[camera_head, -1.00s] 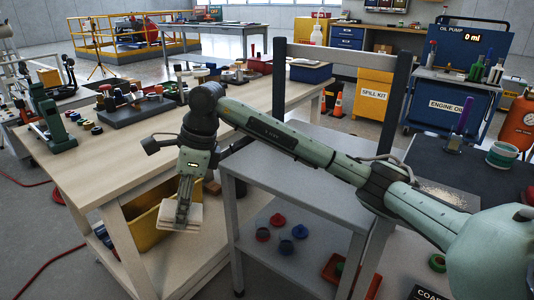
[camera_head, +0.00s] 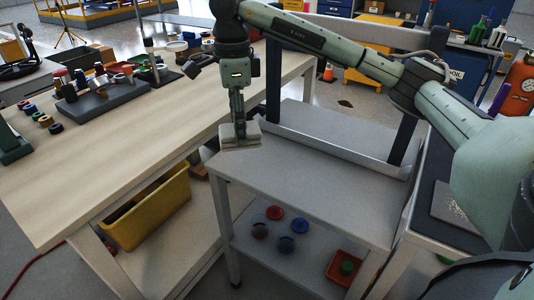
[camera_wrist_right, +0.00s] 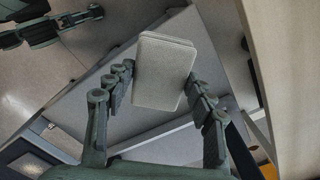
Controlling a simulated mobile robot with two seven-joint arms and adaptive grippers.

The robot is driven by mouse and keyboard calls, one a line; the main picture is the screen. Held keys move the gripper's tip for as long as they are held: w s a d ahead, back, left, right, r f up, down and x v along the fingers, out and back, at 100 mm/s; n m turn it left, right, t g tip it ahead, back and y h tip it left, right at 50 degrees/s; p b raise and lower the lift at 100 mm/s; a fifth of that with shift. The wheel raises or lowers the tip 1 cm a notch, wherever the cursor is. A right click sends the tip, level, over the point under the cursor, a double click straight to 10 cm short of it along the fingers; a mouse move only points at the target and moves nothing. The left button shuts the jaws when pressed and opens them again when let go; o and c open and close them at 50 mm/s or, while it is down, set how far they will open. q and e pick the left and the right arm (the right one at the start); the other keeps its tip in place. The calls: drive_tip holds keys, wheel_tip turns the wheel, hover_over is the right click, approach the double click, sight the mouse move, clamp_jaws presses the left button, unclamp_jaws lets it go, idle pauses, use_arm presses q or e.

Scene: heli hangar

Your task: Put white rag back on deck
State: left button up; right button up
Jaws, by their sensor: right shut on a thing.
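My right gripper (camera_head: 239,124) is shut on the white rag (camera_head: 240,138), a folded, pale, block-like cloth. In the right wrist view the rag (camera_wrist_right: 164,72) sits between the two fingers of the gripper (camera_wrist_right: 160,88). The rag hangs at the left end of the grey cart's upper deck (camera_head: 318,185), near its edge. I cannot tell whether it touches the deck. The upper deck is bare. My left gripper does not show in the head view.
The wooden workbench (camera_head: 95,155) stands to the left, with a dark tray of small parts (camera_head: 105,97). A yellow bin (camera_head: 147,210) is on its lower shelf. The cart's lower shelf (camera_head: 262,255) holds red and blue caps and a red tray (camera_head: 343,270).

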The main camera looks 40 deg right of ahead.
drive_tip(key=s+d+f, duration=0.2)
drive_tip(key=d, duration=0.1)
drive_tip(key=s+d+f, duration=0.1)
drive_tip(key=s+d, duration=0.1)
drive_tip(key=shift+f, duration=0.4)
wheel_tip(320, 180, down, 4)
drive_tip(key=shift+r, duration=0.1)
drive_tip(key=shift+w, duration=0.1)
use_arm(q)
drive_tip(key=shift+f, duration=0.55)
use_arm(e)
drive_tip(key=o, duration=1)
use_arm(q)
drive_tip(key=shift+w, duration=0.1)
